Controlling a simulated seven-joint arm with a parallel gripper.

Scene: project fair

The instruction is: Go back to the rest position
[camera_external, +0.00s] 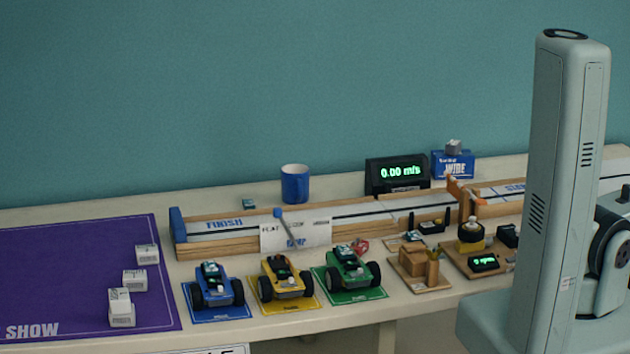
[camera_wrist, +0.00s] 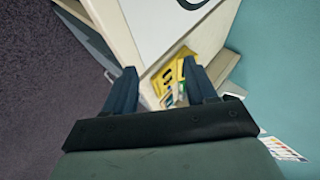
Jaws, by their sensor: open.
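My gripper (camera_wrist: 158,85) shows in the wrist view with its two dark fingers spread apart and nothing between them. Beyond the fingertips, a yellow object with dark slots (camera_wrist: 170,75) sits by a pale table edge, too small to make out well. In the external view a large pale green part of my arm (camera_external: 565,180) stands at the right, and my gripper is not visible there.
The table holds blue, yellow and green cars (camera_external: 213,287) on mats, a wooden track (camera_external: 240,232), a blue mug (camera_external: 295,184) and a speed display (camera_external: 398,174). A purple mat (camera_external: 70,265) with several white blocks (camera_external: 147,254) lies at the left.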

